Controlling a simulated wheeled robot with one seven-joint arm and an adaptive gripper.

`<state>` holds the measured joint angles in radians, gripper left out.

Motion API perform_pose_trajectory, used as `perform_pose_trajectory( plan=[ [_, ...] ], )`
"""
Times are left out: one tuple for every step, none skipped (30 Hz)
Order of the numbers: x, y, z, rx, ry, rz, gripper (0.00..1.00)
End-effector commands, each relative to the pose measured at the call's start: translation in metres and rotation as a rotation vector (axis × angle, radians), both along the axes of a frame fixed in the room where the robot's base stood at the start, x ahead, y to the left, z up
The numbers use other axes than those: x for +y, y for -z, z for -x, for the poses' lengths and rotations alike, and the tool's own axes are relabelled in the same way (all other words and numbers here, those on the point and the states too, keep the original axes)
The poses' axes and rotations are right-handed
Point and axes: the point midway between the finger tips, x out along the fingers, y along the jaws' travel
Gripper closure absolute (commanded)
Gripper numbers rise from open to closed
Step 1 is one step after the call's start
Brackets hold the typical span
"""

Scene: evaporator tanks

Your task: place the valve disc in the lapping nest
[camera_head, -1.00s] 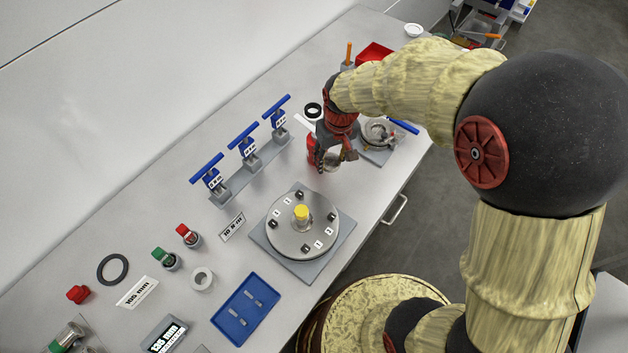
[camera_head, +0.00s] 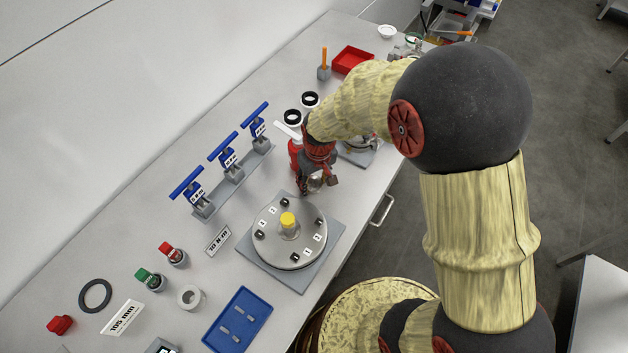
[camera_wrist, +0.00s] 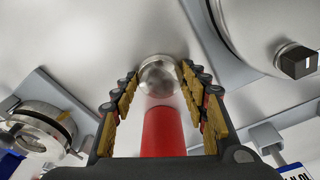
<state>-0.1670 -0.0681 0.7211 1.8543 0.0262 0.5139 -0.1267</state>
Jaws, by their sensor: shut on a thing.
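My gripper (camera_head: 318,184) is shut on a shiny round metal piece, which looks like the valve disc (camera_wrist: 158,76). It sits between the fingertips in the wrist view and shows small in the head view (camera_head: 315,182). My gripper hangs over the bench, just behind the large round bolted plate. A grey block with a round metal fixture, possibly the lapping nest (camera_head: 358,152), stands behind and right of my gripper, partly hidden by my arm. It also shows at the left of the wrist view (camera_wrist: 38,128). I cannot tell the gap between disc and bench.
The round bolted plate (camera_head: 262,240) with a yellow-topped centre stands close in front. A red cylinder (camera_wrist: 162,132) stands beside my gripper. Three blue-handled valves (camera_head: 228,158) line the left. A blue tray (camera_head: 238,322) lies nearer. A red bin (camera_head: 352,60) is at the back.

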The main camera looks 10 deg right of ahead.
Motion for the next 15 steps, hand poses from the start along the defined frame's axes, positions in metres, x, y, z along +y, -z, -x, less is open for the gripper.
perform_pose_trajectory(
  plan=[
    [0.0001,0.0018,-0.0002,0.0,0.0,0.0,0.93],
    [0.0001,0.0028,-0.0002,0.0,0.0,0.0,0.93],
    [0.0,0.0027,0.0002,0.001,0.0,0.0,0.54],
    [-0.0001,0.0025,0.0002,0.001,0.0,0.0,0.52],
    [-0.0001,0.0024,0.0002,0.001,0.0,0.0,0.51],
    [-0.0001,0.0023,0.0002,0.001,0.0,0.0,0.48],
    [-0.0001,0.0023,0.0002,0.001,0.0,0.0,0.47],
    [-0.0001,0.0023,0.0002,0.001,0.0,0.0,0.45],
    [-0.0001,0.0023,0.0002,0.001,0.0,0.0,0.43],
    [-0.0001,0.0023,0.0002,0.001,0.0,0.0,0.41],
    [-0.0001,0.0022,0.0002,0.0,0.0,0.0,0.39],
    [-0.0001,0.0022,0.0002,0.0,0.0,0.0,0.37],
    [-0.0001,0.0022,0.0002,0.0,0.0,0.0,0.37],
    [-0.0001,0.0022,0.0002,0.001,0.0,0.0,0.37],
    [-0.0001,0.0022,0.0002,0.001,0.0,0.0,0.37]
  ],
)
